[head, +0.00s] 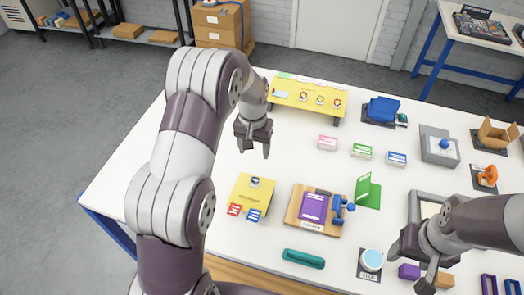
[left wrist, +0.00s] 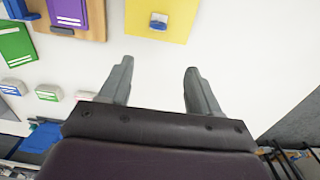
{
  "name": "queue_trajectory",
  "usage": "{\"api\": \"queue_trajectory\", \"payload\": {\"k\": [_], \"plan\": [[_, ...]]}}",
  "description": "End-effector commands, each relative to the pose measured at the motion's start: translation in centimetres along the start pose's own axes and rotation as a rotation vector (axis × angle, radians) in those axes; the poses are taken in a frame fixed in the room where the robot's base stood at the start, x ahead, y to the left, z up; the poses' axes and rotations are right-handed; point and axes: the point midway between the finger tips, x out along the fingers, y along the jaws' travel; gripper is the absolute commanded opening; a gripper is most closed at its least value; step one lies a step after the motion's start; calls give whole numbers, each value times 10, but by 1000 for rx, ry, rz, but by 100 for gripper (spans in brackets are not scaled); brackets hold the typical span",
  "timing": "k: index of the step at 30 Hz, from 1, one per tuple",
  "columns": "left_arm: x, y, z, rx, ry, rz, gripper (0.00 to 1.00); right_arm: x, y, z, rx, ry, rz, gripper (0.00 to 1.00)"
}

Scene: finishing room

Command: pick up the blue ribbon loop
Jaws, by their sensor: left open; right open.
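I cannot tell for sure whether either is the blue ribbon loop. My left gripper (head: 254,153) is open and empty above the table, far to the left of them; its fingers also show apart in the left wrist view (left wrist: 158,75). My right gripper (head: 410,272) is open, left of the loops, near a purple block (head: 409,271) and a tan block (head: 444,281).
A yellow sheet (head: 246,194) with small red and blue cards, a wooden board (head: 298,221) with a purple booklet, a teal bar (head: 304,258) and a round pot (head: 372,260) lie between my grippers. A yellow rack (head: 310,96) stands behind. The table's left part is clear.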

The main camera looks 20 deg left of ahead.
Motion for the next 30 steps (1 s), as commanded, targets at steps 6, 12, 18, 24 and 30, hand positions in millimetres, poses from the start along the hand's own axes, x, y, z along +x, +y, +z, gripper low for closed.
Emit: {"api": "queue_trajectory", "payload": {"k": [6,12,18,24,30], "plan": [[36,0,5,7,-27,1,63,-20,0,-2,0,0,0,61],[68,0,5,6,-21,1,63,-30,0,-3,1,0,0,61],[97,-5,6,6,-25,1,63,-59,0,-7,0,1,0,61],[123,-4,6,7,-20,1,63,-61,0,-7,0,0,0,61],[124,-4,6,7,-19,1,53,-60,0,-7,0,0,0,61]]}}
